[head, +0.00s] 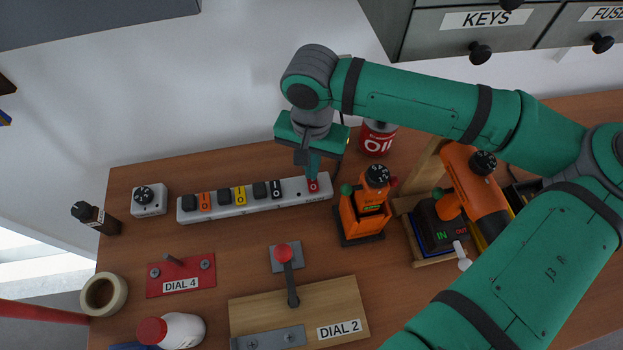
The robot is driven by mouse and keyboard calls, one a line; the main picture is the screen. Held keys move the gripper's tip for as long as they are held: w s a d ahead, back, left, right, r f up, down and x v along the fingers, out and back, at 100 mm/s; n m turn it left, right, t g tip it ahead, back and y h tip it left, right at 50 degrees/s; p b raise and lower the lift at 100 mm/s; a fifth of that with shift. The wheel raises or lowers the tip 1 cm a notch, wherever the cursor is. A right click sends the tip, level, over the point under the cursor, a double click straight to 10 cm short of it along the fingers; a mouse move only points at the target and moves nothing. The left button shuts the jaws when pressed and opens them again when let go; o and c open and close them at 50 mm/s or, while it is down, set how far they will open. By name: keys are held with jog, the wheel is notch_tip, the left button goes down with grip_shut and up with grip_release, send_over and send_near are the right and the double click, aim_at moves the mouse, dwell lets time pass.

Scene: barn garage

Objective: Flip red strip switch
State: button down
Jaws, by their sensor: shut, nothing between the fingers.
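The white power strip (240,202) lies along the back of the wooden bench. It has an orange switch (205,200), a yellow switch (239,194) and a black switch (276,188), with dark sockets between them. The red switch (313,186) is at the strip's right end. My gripper (312,178) points down at the red switch from above, with its fingers shut and empty. The fingertips are at or just over the switch and partly cover it. I cannot tell whether they touch it or which way it is tilted.
An orange device (362,214) stands close right of the strip's end. A red OIL can (377,138) stands behind it. A white dial box (149,200) is left of the strip. A red-knobbed lever (284,254) stands in front. Bare bench lies between the strip and the DIAL 4 plate (181,276).

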jog(key=shift+f, duration=0.35)
dwell(0.3)
notch_tip(320, 180, up, 7)
dwell(0.9)
